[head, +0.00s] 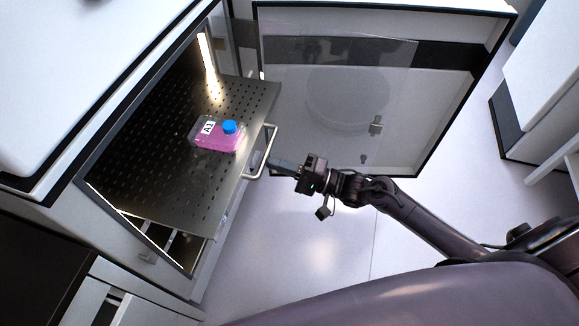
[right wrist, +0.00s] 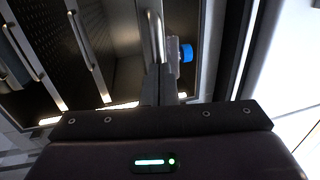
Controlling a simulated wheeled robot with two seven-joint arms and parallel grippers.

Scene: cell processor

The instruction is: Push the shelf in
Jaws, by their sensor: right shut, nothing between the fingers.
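The shelf (head: 160,180) is a dark perforated metal plate, partly out of the lit cabinet. A metal handle (head: 262,152) sits on its front edge and also shows in the right wrist view (right wrist: 156,38). A flask with pink liquid (head: 218,141), a blue cap and an "A1" label lies on the shelf; its blue cap (right wrist: 187,53) shows in the right wrist view. My right gripper (head: 272,163) is shut and empty, with its fingertips at the handle. Whether they touch it I cannot tell. My left gripper is not in view.
The cabinet's glass door (head: 340,100) stands open to the right, behind my right gripper. White equipment (head: 545,90) stands at the far right. A white cabinet top (head: 80,70) fills the upper left. The floor (head: 300,250) in front of the shelf is clear.

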